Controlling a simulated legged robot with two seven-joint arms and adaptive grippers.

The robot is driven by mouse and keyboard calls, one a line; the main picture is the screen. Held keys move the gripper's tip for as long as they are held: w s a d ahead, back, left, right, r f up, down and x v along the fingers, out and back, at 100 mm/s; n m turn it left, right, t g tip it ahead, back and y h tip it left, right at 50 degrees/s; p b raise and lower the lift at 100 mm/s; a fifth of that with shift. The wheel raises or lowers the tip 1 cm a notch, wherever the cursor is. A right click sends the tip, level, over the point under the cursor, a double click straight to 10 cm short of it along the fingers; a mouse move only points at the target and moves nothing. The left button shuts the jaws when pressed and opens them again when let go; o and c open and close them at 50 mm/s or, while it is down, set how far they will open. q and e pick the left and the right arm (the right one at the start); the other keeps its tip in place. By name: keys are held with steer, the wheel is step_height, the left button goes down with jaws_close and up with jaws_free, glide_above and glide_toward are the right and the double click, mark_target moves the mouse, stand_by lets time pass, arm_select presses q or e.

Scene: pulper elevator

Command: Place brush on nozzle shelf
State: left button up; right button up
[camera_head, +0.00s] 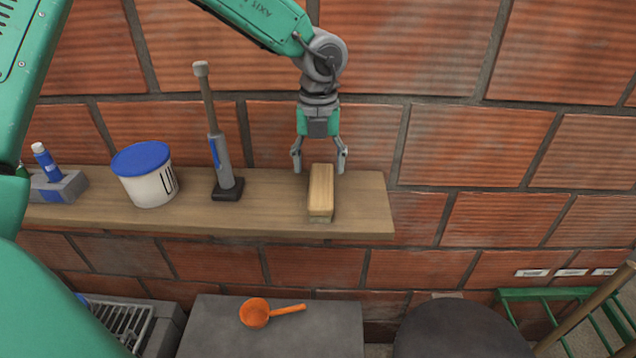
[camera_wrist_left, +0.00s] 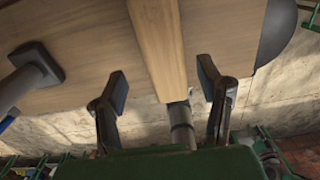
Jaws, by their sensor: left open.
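The brush (camera_head: 320,192) is a light wooden block lying on the wooden shelf (camera_head: 270,215) near its right end. It also shows in the left wrist view (camera_wrist_left: 160,45), running between my fingers. My left gripper (camera_head: 320,165) is open, pointing down at the far end of the brush, with one finger on each side and a gap to each. A grey nozzle (camera_head: 218,150) with a dark square base stands upright on the same shelf, left of the brush. My right gripper is not in view.
A white tub with a blue lid (camera_head: 148,173) and a grey block holding a blue tube (camera_head: 50,175) stand left on the shelf. Below are an orange scoop (camera_head: 257,312) on a grey surface and a dark round top (camera_head: 458,330). The brick wall is close behind.

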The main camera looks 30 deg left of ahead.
mark_target(319, 182)
arm_select(q)
steer(key=r, duration=0.4)
steer(key=shift+d+r, duration=0.2)
steer(key=shift+r, duration=0.3)
steer(key=shift+a+r, duration=0.1)
steer(key=shift+a, duration=0.3)
steer(key=shift+d, duration=0.2)
